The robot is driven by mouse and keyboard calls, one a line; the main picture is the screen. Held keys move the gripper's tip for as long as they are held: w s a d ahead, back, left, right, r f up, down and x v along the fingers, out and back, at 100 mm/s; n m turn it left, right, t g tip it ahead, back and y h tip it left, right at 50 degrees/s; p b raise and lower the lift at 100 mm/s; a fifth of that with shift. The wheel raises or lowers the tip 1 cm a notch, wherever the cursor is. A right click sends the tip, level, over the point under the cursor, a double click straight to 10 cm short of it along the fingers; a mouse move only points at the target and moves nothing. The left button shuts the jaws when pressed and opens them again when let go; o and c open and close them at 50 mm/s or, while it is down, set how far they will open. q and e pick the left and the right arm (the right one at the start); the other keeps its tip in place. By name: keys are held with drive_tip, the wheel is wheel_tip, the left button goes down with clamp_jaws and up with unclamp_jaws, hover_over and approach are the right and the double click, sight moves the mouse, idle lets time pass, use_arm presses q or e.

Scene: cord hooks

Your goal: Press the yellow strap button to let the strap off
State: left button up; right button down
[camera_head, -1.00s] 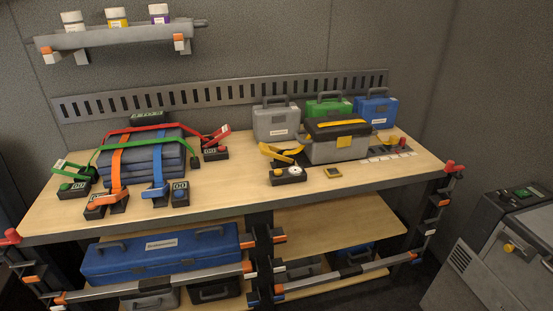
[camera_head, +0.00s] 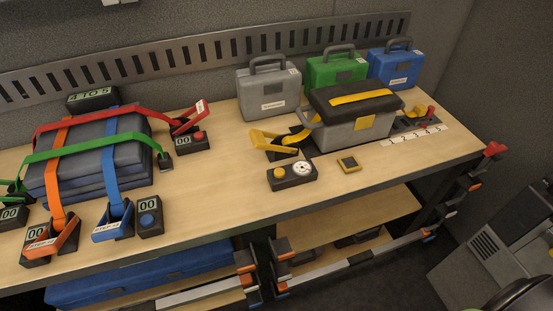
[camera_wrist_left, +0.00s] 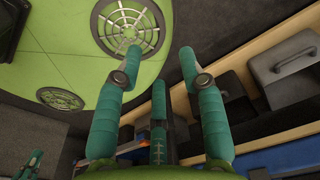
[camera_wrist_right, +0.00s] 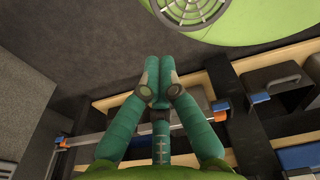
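The yellow button (camera_head: 279,172) is on a black box (camera_head: 292,178) that also bears a white dial (camera_head: 303,169), near the middle of the bench. Behind it stands a yellow lever buckle (camera_head: 275,139). The yellow strap (camera_head: 360,98) crosses the dark lid of a grey toolbox (camera_head: 350,128) and runs down toward the buckle. Neither gripper shows in the head view. In the left wrist view my left gripper (camera_wrist_left: 160,58) has its fingers apart, with nothing between them. In the right wrist view my right gripper (camera_wrist_right: 158,68) has its fingertips together, with nothing seen between them.
A small yellow-topped block (camera_head: 348,164) lies right of the button box. Grey (camera_head: 268,92), green (camera_head: 335,70) and blue (camera_head: 393,68) cases stand behind. Dark cases under red, green, orange and blue straps are at left. Bare bench (camera_head: 220,195) lies left of the button box.

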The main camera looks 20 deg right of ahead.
drive_tip(key=w+r+m+t+p, duration=0.15)
drive_tip(key=w+r+p, duration=0.55)
drive_tip(key=w+r, duration=1.05)
drive_tip(key=w+a+r+t+y+p, duration=0.1)
drive_tip(key=w+a+r+p, duration=0.3)
drive_tip(key=r, duration=0.5)
drive_tip(key=w+a+r+t+y+p, duration=0.1)
drive_tip(key=w+a+r+y, duration=0.1)
drive_tip(key=w+r, duration=0.55)
drive_tip(key=w+a+r+t+y+p, duration=0.1)
drive_tip(key=w+a+r+p, duration=0.15)
drive_tip(key=w+r, duration=0.45)
use_arm(q)
wheel_tip(320, 180, up, 17)
drive_tip(key=s+p, duration=0.1)
drive_tip(key=p, duration=0.1)
drive_tip(key=shift+p, duration=0.3)
use_arm(e)
drive_tip(key=w+d+r+m, duration=0.1)
drive_tip(key=w+r, duration=0.4)
drive_tip(key=r, duration=0.3)
drive_tip(key=w+d+r+m+t+y, duration=0.1)
drive_tip(key=w+d+r, duration=0.1)
drive_tip(key=w+r, duration=0.3)
wheel_tip(320, 180, up, 3)
drive_tip(key=shift+r+y, duration=0.2)
drive_tip(key=shift+y, duration=0.1)
drive_tip(key=shift+f+t, duration=0.1)
drive_tip(key=shift+t, duration=0.15)
